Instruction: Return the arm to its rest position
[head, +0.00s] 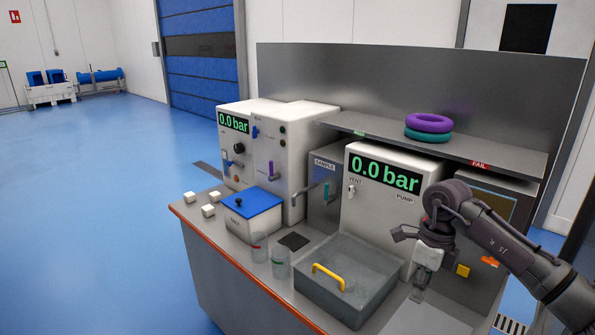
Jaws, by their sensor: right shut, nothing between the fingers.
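My right arm comes in from the right edge of the head view. Its gripper (418,295) points down over the right part of the bench (245,291), in front of the white pump unit (376,213). The fingers are shut with nothing held. The gripper is to the right of the grey tub (345,290), which has a yellow handle, and appears apart from it. My left gripper is not in the view.
A blue-lidded box (252,203), two clear cups (280,263) and several white blocks (208,211) stand on the left of the bench. Purple (429,122) and teal rings lie stacked on the grey shelf (375,134). Blue floor is clear at left.

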